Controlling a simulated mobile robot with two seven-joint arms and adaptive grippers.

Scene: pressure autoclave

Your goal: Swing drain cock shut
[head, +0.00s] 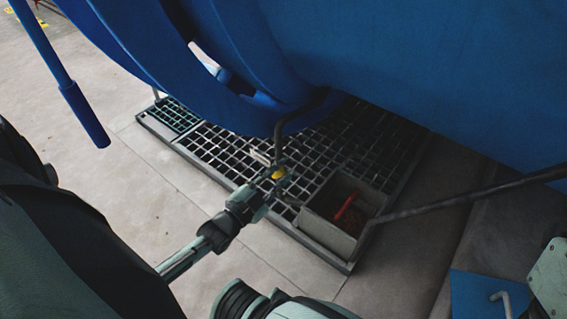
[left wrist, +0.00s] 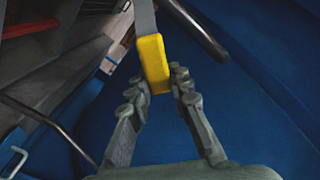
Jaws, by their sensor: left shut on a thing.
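The drain cock's yellow handle (head: 278,173) shows in the head view below the blue vessel, at the lower end of a dark bent drain pipe (head: 281,135). In the left wrist view the yellow handle (left wrist: 153,63) sits on a grey lever and reaches in between the fingertips. My left gripper (head: 270,181) is shut on the yellow handle; its fingers (left wrist: 160,84) also show in the left wrist view. The fingers hide part of the handle and the valve body in the head view. My right gripper is not in view.
The blue vessel (head: 420,70) fills the top and right, close above the gripper. A floor grating (head: 215,150) lies below. A grey box (head: 325,232) with a red item (head: 345,207) stands right of the gripper, near a dark slanting pipe (head: 470,192). Floor at left is clear.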

